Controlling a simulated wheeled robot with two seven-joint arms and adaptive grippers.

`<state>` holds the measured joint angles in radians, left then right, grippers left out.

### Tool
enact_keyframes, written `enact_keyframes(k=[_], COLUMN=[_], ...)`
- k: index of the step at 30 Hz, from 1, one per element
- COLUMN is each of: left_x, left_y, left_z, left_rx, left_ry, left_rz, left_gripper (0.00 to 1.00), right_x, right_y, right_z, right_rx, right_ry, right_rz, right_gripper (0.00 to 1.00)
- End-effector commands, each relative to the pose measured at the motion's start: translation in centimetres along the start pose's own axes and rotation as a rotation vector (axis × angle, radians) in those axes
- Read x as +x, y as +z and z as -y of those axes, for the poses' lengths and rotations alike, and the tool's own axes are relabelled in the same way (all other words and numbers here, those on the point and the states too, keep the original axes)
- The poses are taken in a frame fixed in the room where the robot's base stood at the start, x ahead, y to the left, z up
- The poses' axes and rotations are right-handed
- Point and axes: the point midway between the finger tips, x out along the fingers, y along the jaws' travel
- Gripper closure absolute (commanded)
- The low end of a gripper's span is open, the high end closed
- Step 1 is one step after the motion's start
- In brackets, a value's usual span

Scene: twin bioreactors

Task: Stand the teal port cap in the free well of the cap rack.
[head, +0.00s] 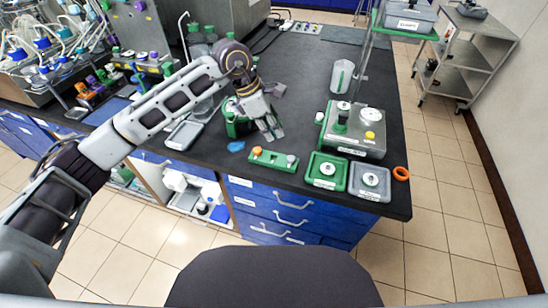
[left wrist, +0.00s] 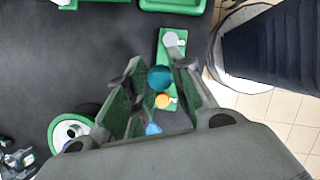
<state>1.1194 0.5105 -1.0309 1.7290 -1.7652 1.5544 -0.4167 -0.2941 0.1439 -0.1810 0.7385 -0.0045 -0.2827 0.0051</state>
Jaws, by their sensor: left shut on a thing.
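My left gripper (head: 272,136) points down over the bench, a little above and behind the cap rack. In the left wrist view its two fingers (left wrist: 160,84) are closed on the teal port cap (left wrist: 158,78). In the head view the cap cannot be made out at the fingertips. The green cap rack (head: 273,158) lies near the bench's front edge, with an orange cap (head: 257,151) at its left end and a grey cap (head: 291,160) at its right end. The middle stretch between them looks empty. The rack (left wrist: 170,60) is partly hidden behind the teal cap in the wrist view. My right gripper is not in view.
A green tray (head: 327,171) and a grey tray (head: 370,181) stand right of the rack. An orange ring (head: 401,173) lies beyond them. A blue patch (head: 236,146) lies left of the rack.

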Motion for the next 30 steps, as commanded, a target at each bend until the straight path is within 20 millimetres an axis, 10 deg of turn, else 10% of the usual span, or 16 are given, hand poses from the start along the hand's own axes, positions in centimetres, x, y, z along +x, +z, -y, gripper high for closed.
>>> enact_keyframes(k=[30], left_x=[5.8], left_y=[-2.4], left_z=[0.0], left_rx=[0.0], left_ry=[0.001], left_rz=[0.0], left_gripper=[0.88], right_x=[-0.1], right_y=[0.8], right_z=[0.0], right_rx=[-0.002], right_ry=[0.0], right_rz=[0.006], right_gripper=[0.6])
